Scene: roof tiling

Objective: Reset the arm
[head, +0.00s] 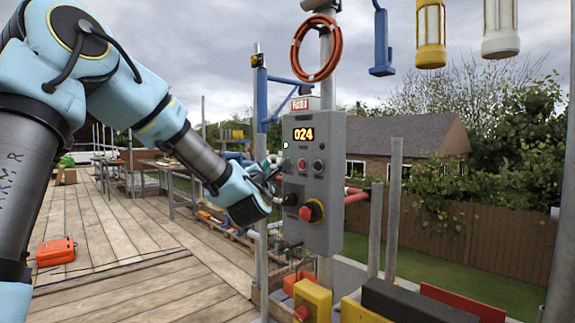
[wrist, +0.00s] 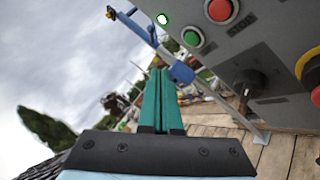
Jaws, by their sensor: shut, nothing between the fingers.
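My gripper (wrist: 158,102) is shut and empty, its two green fingers pressed together in the wrist view. In the head view my gripper (head: 268,172) is at the left edge of a grey control box (head: 324,228), in front of or beside it; I cannot tell if it touches. The box carries a display (head: 303,134) reading 024, small buttons, a black rotary knob (head: 290,199) and a red stop knob (head: 312,211). In the wrist view the green button (wrist: 193,37), red button (wrist: 222,10) and black knob (wrist: 243,83) lie right of the fingers.
An orange cable coil (head: 316,48) hangs on the pole above the box. Yellow and white lamps hang at upper right. Upright grey pipes (head: 393,210) stand right of the box. An orange case (head: 55,252) lies on the plank deck (head: 130,235), which is largely clear.

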